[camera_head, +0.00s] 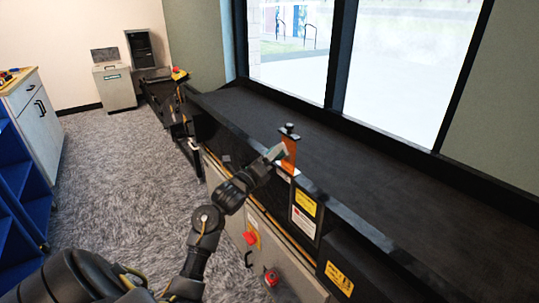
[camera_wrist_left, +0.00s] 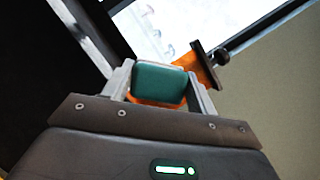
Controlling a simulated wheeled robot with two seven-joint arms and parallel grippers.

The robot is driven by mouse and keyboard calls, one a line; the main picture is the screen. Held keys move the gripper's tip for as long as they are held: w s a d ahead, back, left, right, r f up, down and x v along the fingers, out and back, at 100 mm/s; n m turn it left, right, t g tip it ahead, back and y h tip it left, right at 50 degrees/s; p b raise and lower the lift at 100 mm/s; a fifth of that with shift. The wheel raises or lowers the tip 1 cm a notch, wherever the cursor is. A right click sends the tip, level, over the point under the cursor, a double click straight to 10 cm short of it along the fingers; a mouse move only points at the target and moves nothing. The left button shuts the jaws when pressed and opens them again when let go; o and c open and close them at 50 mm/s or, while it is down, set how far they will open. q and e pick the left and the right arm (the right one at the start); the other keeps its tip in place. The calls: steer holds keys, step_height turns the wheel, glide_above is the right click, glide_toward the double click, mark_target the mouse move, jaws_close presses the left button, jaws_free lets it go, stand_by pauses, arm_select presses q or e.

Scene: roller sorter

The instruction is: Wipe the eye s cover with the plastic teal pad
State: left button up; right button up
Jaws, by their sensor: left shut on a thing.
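My left gripper (camera_head: 279,152) reaches over the near side rail of the conveyor in the head view. In the left wrist view the gripper (camera_wrist_left: 160,85) is shut on a teal pad (camera_wrist_left: 158,82), which sits between its two fingers. An orange bracket (camera_head: 289,153) with a dark piece on top stands at the rail, right at the gripper's tip. The bracket also shows behind the pad in the left wrist view (camera_wrist_left: 206,66). I cannot make out the eye's cover, and I cannot tell whether the pad touches the bracket. My right gripper is not in view.
The dark conveyor belt (camera_head: 345,150) runs below the window and is empty. Its side panel carries yellow labels and red buttons (camera_head: 271,277). A grey bin (camera_head: 116,87) stands at the far wall. A blue-and-white cabinet (camera_head: 38,115) stands left, with clear carpet (camera_head: 120,165) between.

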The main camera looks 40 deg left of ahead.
mark_target(277, 159)
arm_select(q)
steer(key=shift+s+d, duration=0.25)
steer(key=shift+d, duration=0.4)
steer(key=shift+s+d, duration=0.25)
steer(key=shift+d, duration=0.35)
steer(key=shift+s+d+p, duration=0.15)
steer(key=shift+s+d, duration=0.05)
steer(key=shift+d, duration=0.65)
steer(key=shift+s+d+p, duration=0.15)
steer(key=shift+d, duration=0.65)
steer(key=shift+a, duration=0.1)
steer(key=shift+w+a, duration=0.25)
steer(key=shift+a, duration=0.4)
steer(key=shift+w+a, duration=0.2)
steer(key=shift+a, duration=0.65)
steer(key=shift+w+a, duration=0.1)
steer(key=shift+w+a+b, duration=0.2)
steer(key=shift+a+b, duration=0.1)
steer(key=shift+a, duration=0.45)
steer(key=shift+w+a+b, duration=0.2)
steer(key=shift+a+b, duration=0.05)
steer(key=shift+a, duration=0.5)
